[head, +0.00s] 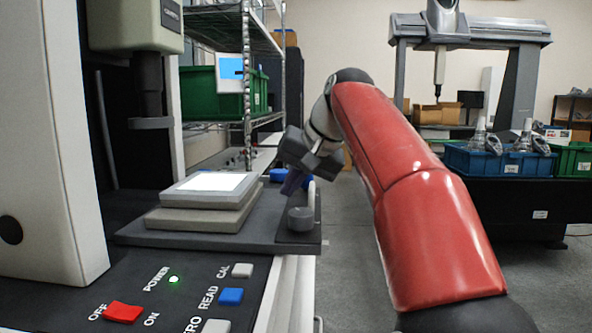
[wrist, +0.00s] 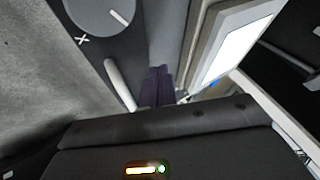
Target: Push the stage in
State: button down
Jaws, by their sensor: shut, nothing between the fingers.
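The stage (head: 196,216) is a stack of grey plates with a bright white top panel (head: 205,182), on a dark base plate (head: 190,239) of the machine at left. In the wrist view the stage's pale edge and lit panel (wrist: 228,45) lie right of the fingers. My gripper (head: 291,184) is shut and empty, pointing down by the stage's right side, above the dark plate. Its purple fingers (wrist: 158,88) are together in the wrist view. Whether they touch the stage I cannot tell. A round dark knob (head: 300,218) and a pale curved handle (head: 311,195) sit at the plate's right end.
A front panel carries a red switch (head: 123,312), a blue button (head: 231,296) and a lit green lamp (head: 174,279). The machine's dark head (head: 150,95) hangs above the stage. Open grey floor lies right of the bench; a blue bin (head: 497,163) stands farther off.

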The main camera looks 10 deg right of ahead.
aim_at(254, 210)
jog(key=x, duration=0.4)
jog(key=shift+f, duration=0.1)
jog(key=a, duration=0.2)
jog(key=shift+w+a, duration=0.2)
jog(key=shift+a, duration=0.05)
jog(key=shift+w+a, duration=0.15)
jog(key=shift+a, duration=0.5)
jog(key=shift+a, duration=0.1)
